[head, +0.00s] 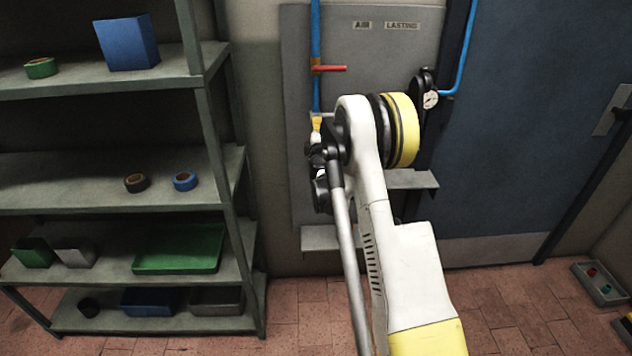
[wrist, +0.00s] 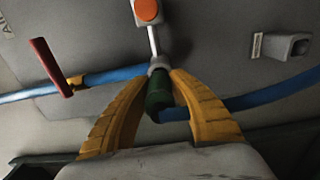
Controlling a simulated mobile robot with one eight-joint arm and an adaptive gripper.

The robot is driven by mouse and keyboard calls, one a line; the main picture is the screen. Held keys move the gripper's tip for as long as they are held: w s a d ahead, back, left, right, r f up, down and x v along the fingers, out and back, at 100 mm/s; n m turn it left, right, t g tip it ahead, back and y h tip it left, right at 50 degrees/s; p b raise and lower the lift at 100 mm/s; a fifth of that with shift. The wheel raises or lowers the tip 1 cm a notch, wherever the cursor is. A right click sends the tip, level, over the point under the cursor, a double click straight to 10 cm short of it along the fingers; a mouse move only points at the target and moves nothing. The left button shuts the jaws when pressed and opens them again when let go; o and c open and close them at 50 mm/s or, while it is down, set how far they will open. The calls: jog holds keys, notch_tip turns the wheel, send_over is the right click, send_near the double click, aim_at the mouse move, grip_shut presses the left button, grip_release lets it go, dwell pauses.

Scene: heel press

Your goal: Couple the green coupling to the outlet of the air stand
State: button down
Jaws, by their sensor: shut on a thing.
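The green coupling (wrist: 157,92) is between the two yellow fingers of my gripper (wrist: 159,77), which are shut on it in the wrist view. A blue hose (wrist: 245,101) shows to the right of the coupling. A pale grey fitting (wrist: 157,65) is at the coupling's far end, with a thin metal rod above it. I cannot tell whether that fitting is the outlet or whether it is joined to the coupling. In the head view my arm hides the coupling and most of the gripper in front of the grey air panel (head: 385,75).
A red valve handle (head: 332,68) sits on the vertical blue pipe (head: 316,35); the handle also shows in the wrist view (wrist: 50,66). A gauge (head: 430,99) is at the panel's right. A shelf rack (head: 215,130) stands left, a blue door (head: 545,110) right.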

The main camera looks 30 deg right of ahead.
jog(key=shift+x, duration=0.8)
jog(key=c, duration=1.2)
grip_release()
jog(key=shift+w, duration=0.1)
